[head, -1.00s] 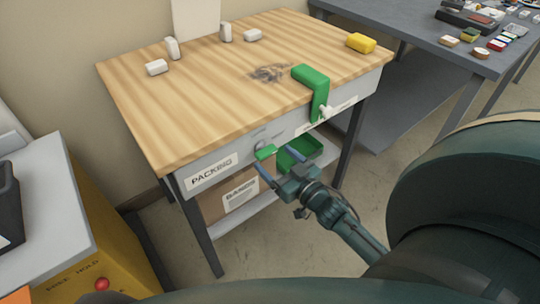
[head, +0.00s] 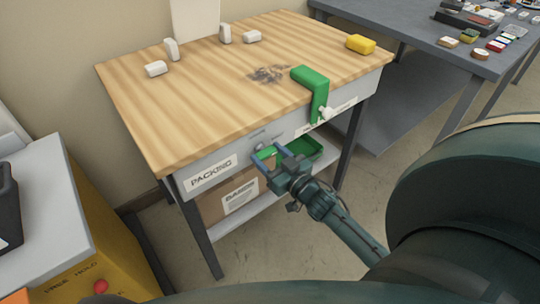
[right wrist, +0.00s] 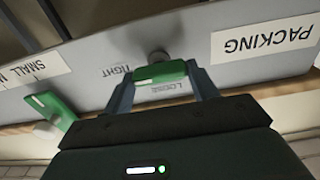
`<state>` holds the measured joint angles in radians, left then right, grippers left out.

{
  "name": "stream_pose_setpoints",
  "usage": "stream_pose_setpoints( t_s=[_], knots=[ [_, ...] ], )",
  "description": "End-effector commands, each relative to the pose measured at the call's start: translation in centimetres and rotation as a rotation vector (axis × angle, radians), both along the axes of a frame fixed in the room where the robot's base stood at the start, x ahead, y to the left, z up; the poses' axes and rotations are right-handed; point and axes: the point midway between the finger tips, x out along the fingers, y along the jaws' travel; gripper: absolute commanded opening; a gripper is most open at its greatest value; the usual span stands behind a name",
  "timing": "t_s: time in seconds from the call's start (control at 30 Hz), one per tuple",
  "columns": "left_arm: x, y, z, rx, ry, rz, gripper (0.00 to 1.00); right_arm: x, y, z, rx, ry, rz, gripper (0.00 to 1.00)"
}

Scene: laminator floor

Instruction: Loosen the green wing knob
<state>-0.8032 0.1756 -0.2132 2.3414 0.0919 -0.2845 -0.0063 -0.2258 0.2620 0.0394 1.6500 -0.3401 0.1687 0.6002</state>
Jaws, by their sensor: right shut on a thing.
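The green wing knob (right wrist: 161,72) is on the grey front apron of the packing bench. In the right wrist view its wing lies nearly level, below a round grey boss, with "TIGHT" and "LOOSE" printed beside it. My right gripper (right wrist: 162,80) is shut on the knob, one finger at each end of the wing. In the head view the right gripper (head: 266,153) reaches the apron from the front and partly hides the knob. My left gripper is not in view.
A green clamp (head: 311,78) with a white screw hangs over the bench edge, right of the knob. A green tray (head: 312,153) and a cardboard box (head: 213,206) sit on the shelf below. White pieces and a yellow block (head: 361,43) stand on the wooden top (head: 215,100).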

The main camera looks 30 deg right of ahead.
Motion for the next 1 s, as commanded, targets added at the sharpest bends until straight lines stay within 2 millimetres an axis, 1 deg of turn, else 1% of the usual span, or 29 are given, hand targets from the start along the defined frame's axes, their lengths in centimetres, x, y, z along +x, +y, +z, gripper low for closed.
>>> stream_pose_setpoints(
  t_s=[0.03, 0.1, 0.13, 0.33, 0.47, 0.67, 1.0],
  knots=[
    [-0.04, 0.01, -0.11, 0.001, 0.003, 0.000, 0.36, -0.01, 0.01, -0.01, 0.000, 0.000, 0.000, 0.42],
    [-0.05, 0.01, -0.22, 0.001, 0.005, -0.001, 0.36, -0.02, 0.02, -0.01, 0.000, 0.000, 0.000, 0.37],
    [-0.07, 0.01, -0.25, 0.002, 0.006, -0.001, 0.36, -0.02, 0.02, -0.01, 0.000, 0.000, 0.000, 0.35],
    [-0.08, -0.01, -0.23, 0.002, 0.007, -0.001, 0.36, -0.02, 0.03, 0.01, -0.015, -0.001, 0.000, 0.35],
    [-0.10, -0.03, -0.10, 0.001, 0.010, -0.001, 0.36, -0.02, 0.03, 0.03, -0.055, -0.003, 0.000, 0.35],
    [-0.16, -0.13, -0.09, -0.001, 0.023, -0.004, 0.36, -0.01, 0.06, 0.09, -0.176, -0.013, -0.001, 0.35],
    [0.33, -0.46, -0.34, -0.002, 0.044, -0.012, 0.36, -0.02, 0.17, 0.01, -0.488, -0.037, -0.001, 0.35]
  ],
)
